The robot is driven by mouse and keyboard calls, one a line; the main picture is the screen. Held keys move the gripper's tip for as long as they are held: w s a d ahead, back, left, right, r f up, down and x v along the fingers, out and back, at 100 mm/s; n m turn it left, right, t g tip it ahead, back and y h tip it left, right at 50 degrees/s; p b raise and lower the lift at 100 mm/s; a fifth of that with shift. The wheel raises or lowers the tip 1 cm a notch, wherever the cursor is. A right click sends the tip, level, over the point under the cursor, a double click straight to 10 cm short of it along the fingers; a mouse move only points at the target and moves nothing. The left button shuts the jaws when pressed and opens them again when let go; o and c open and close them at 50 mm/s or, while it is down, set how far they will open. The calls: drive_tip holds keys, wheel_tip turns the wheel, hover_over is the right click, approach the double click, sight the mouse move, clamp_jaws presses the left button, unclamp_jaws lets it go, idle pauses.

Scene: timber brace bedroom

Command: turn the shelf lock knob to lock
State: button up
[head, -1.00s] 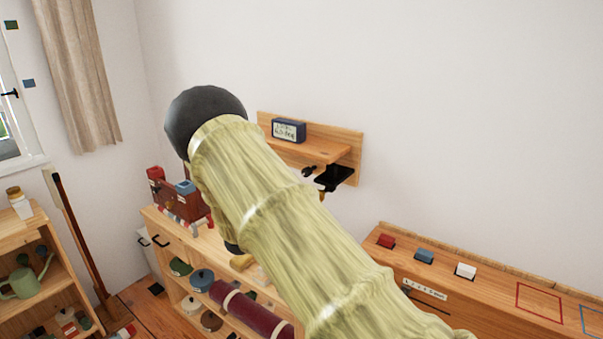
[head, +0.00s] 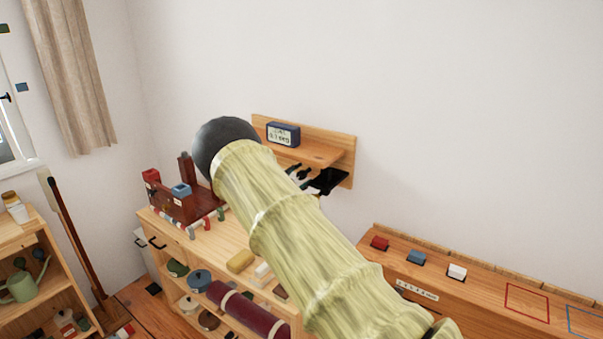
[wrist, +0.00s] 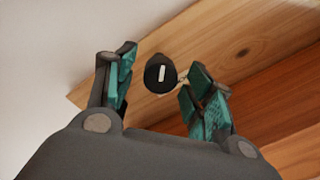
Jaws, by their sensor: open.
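The lock knob (wrist: 160,74) is black with a white bar mark, and shows in the wrist view on the wooden shelf's underside or bracket area. The bar stands nearly upright, tilted slightly. My gripper (wrist: 154,86) is open, with teal-padded fingers on the left and right of the knob. A gap shows between the left finger and the knob; the right finger is closer, and I cannot tell whether it touches. In the head view the wall shelf (head: 310,152) shows, with black parts of my gripper (head: 300,174) just under it. The knob is hidden there by my arm.
Below is a wooden cabinet (head: 222,243) with a dark red rack (head: 178,205) on top. At right, a long wooden bench top (head: 490,287) holds red, blue and white blocks. The wall right of the shelf is bare.

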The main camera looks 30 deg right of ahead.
drive_tip(key=shift+w+d, duration=0.35)
drive_tip(key=shift+d, duration=0.3)
drive_tip(key=c, duration=1)
drive_tip(key=shift+d, duration=0.1)
drive_tip(key=shift+c, duration=0.2)
